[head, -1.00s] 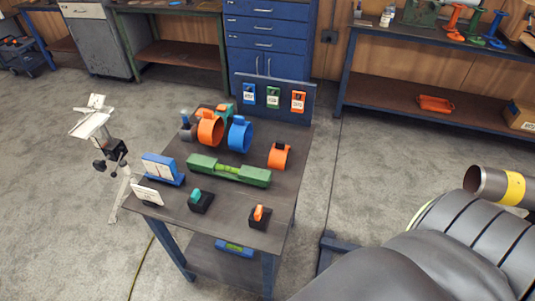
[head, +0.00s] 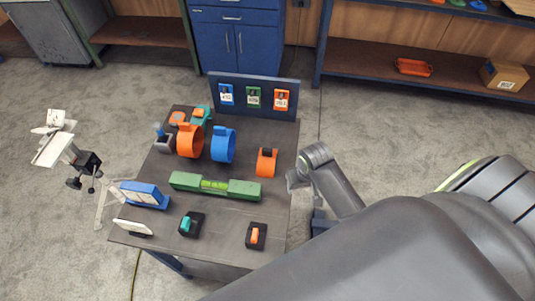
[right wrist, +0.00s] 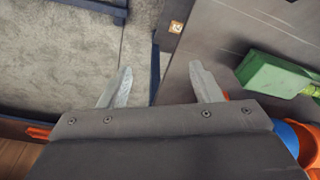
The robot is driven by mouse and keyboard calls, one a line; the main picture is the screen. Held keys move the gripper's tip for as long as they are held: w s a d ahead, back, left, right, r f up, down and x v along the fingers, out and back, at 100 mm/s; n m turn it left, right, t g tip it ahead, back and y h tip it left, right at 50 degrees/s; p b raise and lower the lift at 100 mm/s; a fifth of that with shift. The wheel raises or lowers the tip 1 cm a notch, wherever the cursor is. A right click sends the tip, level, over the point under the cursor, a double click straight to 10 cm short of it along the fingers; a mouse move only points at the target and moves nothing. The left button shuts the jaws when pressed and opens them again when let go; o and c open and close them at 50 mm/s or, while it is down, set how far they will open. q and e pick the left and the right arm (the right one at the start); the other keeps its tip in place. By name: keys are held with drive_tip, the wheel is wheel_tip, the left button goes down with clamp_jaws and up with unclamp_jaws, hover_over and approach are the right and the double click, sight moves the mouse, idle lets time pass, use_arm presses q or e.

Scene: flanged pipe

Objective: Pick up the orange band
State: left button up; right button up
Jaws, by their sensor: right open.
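Two orange bands stand on the dark table (head: 160,213): a larger ring (head: 184,141) at the back left beside a blue ring (head: 224,146), and a smaller one with a black top block (head: 266,163) near the right edge. My right gripper (head: 294,181) is at the table's right edge, just right of the smaller band and apart from it. In the right wrist view its fingers (right wrist: 160,88) are spread with nothing between them. Blue and orange parts show only partly at that view's lower right.
A green level-like bar (head: 215,186) lies in front of the bands. A blue case (head: 146,195) and two small black blocks, teal-topped (head: 191,224) and orange-topped (head: 256,236), are nearer. A panel with three tags (head: 254,97) stands at the back.

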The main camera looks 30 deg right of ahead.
drive_tip(key=w+a+r+m+g+y, duration=0.1)
drive_tip(key=w+r+m, duration=0.1)
drive_tip(key=w+r, duration=0.6)
drive_tip(key=w+r+m+g, duration=0.2)
drive_tip(key=w+r, duration=0.5)
drive_tip(key=w, duration=0.4)
drive_tip(key=b, duration=0.5)
hover_over(267, 149)
drive_tip(key=w+d, duration=0.1)
wheel_tip(267, 149, down, 8)
drive_tip(key=f+p, duration=0.1)
drive_tip(key=f, duration=0.2)
drive_tip(key=shift+s+a+f, duration=0.1)
drive_tip(key=shift+s+f, duration=0.1)
drive_tip(key=f, duration=0.1)
drive_tip(key=f+p, duration=0.1)
drive_tip(key=f, duration=0.1)
drive_tip(key=a+f, duration=0.1)
drive_tip(key=shift+s+f+p, duration=0.2)
drive_tip(key=shift+s+p, duration=0.1)
drive_tip(key=shift+s, duration=0.1)
use_arm(q)
drive_tip(key=shift+w+d+f, duration=0.1)
drive_tip(key=shift+w+f, duration=0.1)
drive_tip(key=shift+f, duration=0.4)
drive_tip(key=shift+w+f, duration=0.2)
drive_tip(key=shift+f, duration=0.4)
use_arm(e)
drive_tip(key=shift+f, duration=0.7)
drive_tip(key=shift+c, duration=0.2)
